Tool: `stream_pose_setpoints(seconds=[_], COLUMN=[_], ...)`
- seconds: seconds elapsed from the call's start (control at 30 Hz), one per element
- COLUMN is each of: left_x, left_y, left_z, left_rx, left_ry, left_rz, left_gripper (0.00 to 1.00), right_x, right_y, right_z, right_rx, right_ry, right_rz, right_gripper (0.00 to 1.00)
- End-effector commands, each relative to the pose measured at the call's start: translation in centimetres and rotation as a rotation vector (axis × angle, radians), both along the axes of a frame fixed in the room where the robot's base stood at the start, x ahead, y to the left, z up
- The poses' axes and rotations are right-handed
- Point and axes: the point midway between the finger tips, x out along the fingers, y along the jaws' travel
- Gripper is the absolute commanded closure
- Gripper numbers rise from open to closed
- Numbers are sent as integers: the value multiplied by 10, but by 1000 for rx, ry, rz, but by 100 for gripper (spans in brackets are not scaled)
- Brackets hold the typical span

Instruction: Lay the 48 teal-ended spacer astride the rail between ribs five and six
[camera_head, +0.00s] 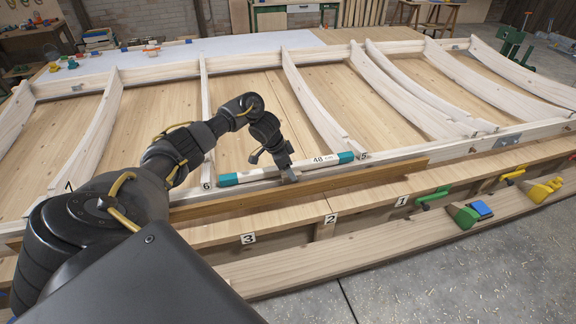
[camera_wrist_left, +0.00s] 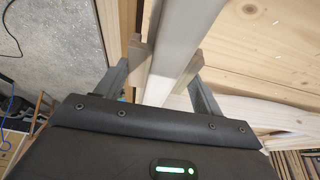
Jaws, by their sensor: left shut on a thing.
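The spacer (camera_head: 302,164) is a pale bar with teal ends and "48" on its side. In the head view it lies lengthwise along the near rail (camera_head: 400,153), between the rib marked 6 (camera_head: 206,130) and the rib marked 5 (camera_head: 318,110). My left gripper (camera_head: 289,175) is at the middle of the spacer, shut on it. In the left wrist view, a pale bar (camera_wrist_left: 185,40) runs between the fingers of my left gripper (camera_wrist_left: 165,75); no teal end shows there. I cannot tell whether the spacer's underside touches the rail. My right gripper is out of view.
More curved ribs stand to the right and left over the plank panel (camera_head: 330,85). A brown strip (camera_head: 380,171) and a ledge numbered 1, 2 and 3 run along the near side. Green and yellow clamps (camera_head: 433,197) sit at the near right.

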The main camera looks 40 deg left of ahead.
Motion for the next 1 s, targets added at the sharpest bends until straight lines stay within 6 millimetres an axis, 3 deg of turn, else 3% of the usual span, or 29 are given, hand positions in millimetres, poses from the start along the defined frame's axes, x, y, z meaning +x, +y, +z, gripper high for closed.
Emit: stream_pose_setpoints(seconds=[1.0], left_x=[0], left_y=[0], left_z=[-9], left_rx=[0], left_ry=[0], left_rz=[0], left_gripper=[73], right_x=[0], right_y=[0], right_z=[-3], right_rx=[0], right_ry=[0], right_rz=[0], right_gripper=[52])
